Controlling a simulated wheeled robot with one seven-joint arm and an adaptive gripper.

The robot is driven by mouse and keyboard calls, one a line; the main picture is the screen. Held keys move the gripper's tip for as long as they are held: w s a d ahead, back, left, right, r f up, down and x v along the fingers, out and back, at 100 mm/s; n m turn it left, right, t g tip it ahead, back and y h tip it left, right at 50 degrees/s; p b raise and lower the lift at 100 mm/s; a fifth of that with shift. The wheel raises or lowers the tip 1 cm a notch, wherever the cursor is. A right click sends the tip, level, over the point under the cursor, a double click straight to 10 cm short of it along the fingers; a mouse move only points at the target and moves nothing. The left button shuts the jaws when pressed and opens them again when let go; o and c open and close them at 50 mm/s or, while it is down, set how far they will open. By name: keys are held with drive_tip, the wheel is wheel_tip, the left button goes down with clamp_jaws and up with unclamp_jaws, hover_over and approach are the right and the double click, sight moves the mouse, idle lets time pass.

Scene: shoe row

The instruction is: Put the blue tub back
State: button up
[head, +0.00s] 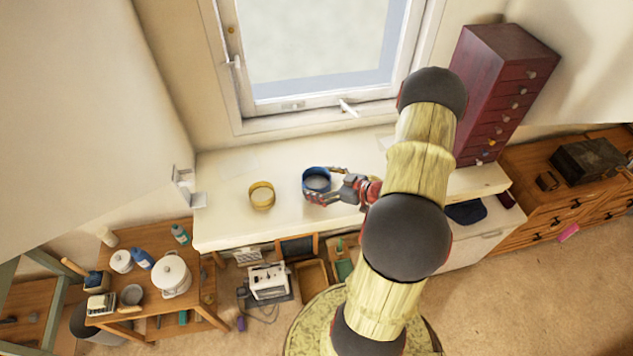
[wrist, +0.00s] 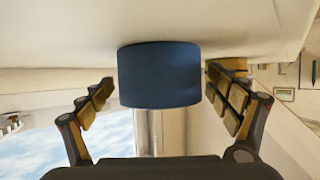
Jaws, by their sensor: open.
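The blue tub (head: 316,173) stands on the white surface below the window. In the wrist view the blue tub (wrist: 159,75) fills the middle, between my two fingers. My gripper (head: 320,185) is open, with one finger on each side of the tub. In the wrist view a gap shows between the left finger and the tub; the right finger is close to its side, and I cannot tell whether it touches. The tub's lower side is partly hidden by a finger in the head view.
A yellow tub (head: 262,205) stands left of the blue one on the same white surface (head: 225,222). A dark red drawer cabinet (head: 493,95) stands at the right. The window (head: 315,45) is behind. A wooden table (head: 205,312) with pots and bottles is at lower left.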

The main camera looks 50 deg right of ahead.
drive_tip(key=v, duration=1.1)
drive_tip(key=w+d+r+g+h, duration=0.3)
drive_tip(key=w+d+r+h, duration=0.15)
drive_tip(key=w+r, duration=0.55)
drive_tip(key=w+a+r+m+g+h, duration=0.15)
drive_tip(key=a+r+h, duration=0.25)
drive_tip(key=a+r, duration=0.95)
drive_tip(key=s+a+r+g+y, duration=0.1)
drive_tip(key=s+a+r+y, duration=0.1)
drive_tip(key=s+a, duration=0.6)
drive_tip(key=s+a+r+g+y, duration=0.2)
drive_tip(key=s+a, duration=0.6)
drive_tip(key=a, duration=0.9)
drive_tip(key=shift+s+r+m+y, duration=0.15)
drive_tip(key=shift+r+m+y, duration=0.25)
drive_tip(key=shift+y, duration=0.55)
